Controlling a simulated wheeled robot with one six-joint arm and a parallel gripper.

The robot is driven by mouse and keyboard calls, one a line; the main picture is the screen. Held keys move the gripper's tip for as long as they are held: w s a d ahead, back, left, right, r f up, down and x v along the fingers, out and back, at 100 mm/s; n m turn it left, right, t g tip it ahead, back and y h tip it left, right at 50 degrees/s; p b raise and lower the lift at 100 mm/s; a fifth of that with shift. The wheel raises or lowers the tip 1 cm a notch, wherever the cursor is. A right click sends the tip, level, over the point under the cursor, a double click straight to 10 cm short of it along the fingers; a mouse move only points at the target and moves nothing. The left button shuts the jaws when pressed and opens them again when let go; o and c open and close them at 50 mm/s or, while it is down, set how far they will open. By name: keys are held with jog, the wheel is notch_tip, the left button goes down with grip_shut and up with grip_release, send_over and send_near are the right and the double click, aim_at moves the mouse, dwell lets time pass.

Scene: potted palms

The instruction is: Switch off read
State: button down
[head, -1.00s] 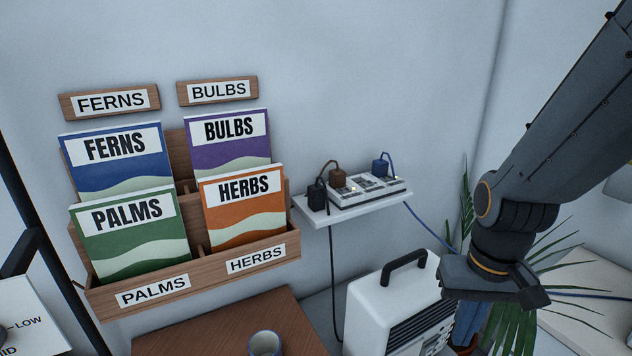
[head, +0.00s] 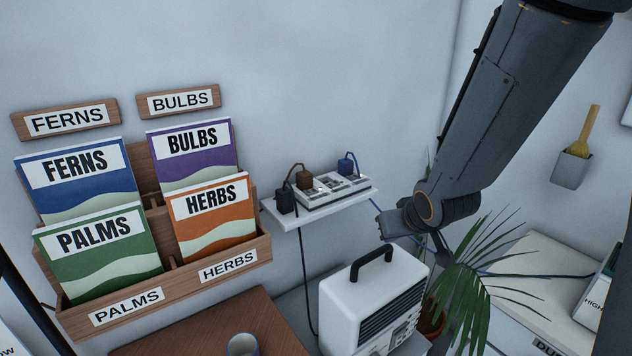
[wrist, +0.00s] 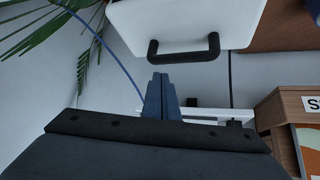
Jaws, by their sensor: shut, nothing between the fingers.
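A white power strip (head: 335,192) with several sockets and switches lies on a small white wall shelf (head: 330,215). Black, brown and blue plugs (head: 346,163) are in it, and a small orange light shows near the brown plug (head: 304,178). The switch labels are too small to read. In the head view my wrist is just right of the shelf, apart from the strip. In the wrist view my gripper (wrist: 159,82) is shut and empty, with the shelf (wrist: 207,114) partly hidden behind it. The strip's switches cannot be made out there.
A white heater (head: 370,290) with a black handle (head: 371,263) stands below the shelf. A potted palm (head: 478,275) is to its right. A wooden seed-packet rack (head: 190,275) hangs left of the shelf. A blue cord (head: 376,206) runs from the strip. The wall above is clear.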

jog(key=w+a+r+n+t+y+p, duration=0.1)
jog(key=w+a+r+t+y, duration=0.1)
jog(key=a+r+y, duration=0.2)
jog(key=w+a+r+n+t+y+p, duration=0.2)
jog(key=w+a+r+y, duration=0.1)
jog(key=a+r, duration=0.4)
jog(key=shift+w+a+n+y, duration=0.2)
jog(key=shift+w+n+y, duration=0.1)
jog(key=shift+y, duration=0.2)
jog(key=p, duration=0.3)
send_over(311, 191)
jog(key=s+d, duration=0.1)
jog(key=s, duration=0.1)
notch_tip(311, 191, down, 2)
jog(key=shift+d+f, duration=0.15)
jog(key=shift+f, duration=0.05)
jog(key=shift+s+f+p, duration=0.2)
jog(key=shift+f+p, duration=0.25)
jog(key=shift+f, duration=1.5)
